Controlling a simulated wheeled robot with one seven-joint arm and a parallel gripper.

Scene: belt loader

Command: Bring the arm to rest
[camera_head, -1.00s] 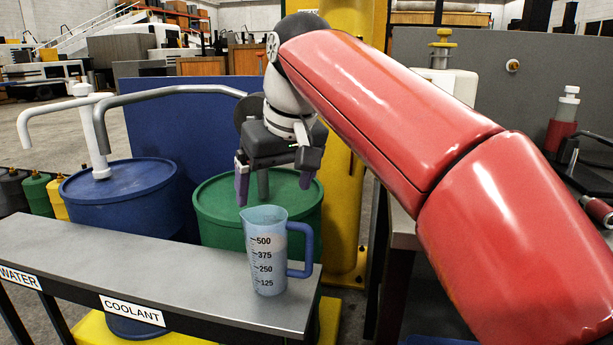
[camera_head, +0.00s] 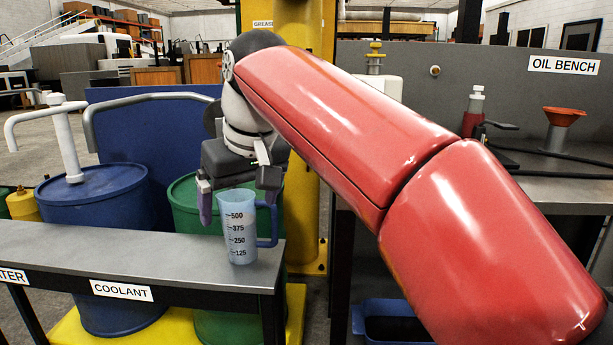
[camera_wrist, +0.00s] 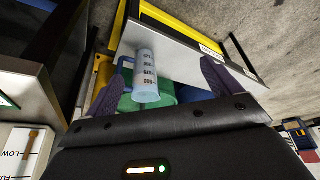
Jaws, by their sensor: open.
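My gripper (camera_head: 236,205) is open, its two fingers pointing down, above and behind the measuring jug in the head view. The jug also shows in the wrist view (camera_wrist: 146,78), beyond the fingers. My gripper's fingertips overlap the jug's top in the head view; I cannot tell how far apart they are.
A blue drum (camera_head: 105,200) and a green drum (camera_head: 185,192) stand behind the shelf. A yellow post (camera_head: 310,225) rises behind my arm. At right is the oil bench (camera_head: 575,190) with a red funnel (camera_head: 564,116). A blue bin (camera_head: 390,322) sits low, partly behind my arm.

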